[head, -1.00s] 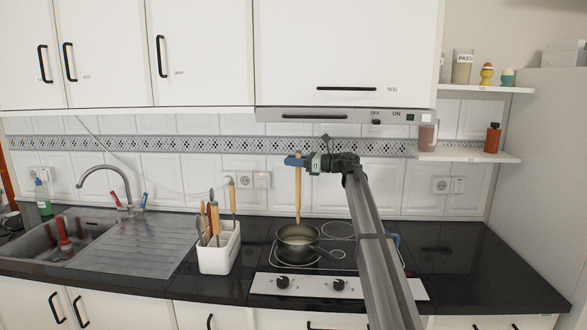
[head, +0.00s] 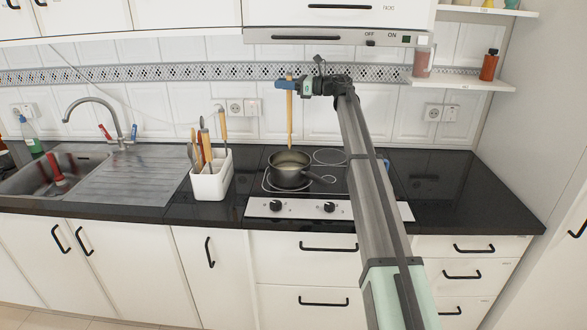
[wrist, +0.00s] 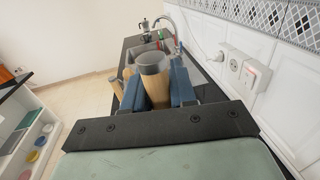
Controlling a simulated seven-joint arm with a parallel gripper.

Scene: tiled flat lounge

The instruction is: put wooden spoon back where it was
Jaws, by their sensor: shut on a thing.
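The wooden spoon (head: 290,122) is held upright, with its lower end at or just above the pot; whether it dips inside is unclear. My gripper (head: 288,85) is shut on the upper part of its handle. In the wrist view, the blue fingers sit either side of the tan handle (wrist: 157,92), whose grey end faces the camera. A dark pot (head: 289,170) stands on the hob below. A white utensil holder (head: 210,184) with several wooden-handled utensils stands left of the hob.
The sink (head: 55,170) and tap (head: 100,103) are at the left. The range hood (head: 330,37) hangs above my gripper. A small shelf (head: 460,82) with bottles is at the right. The dark counter (head: 440,190) right of the hob is clear.

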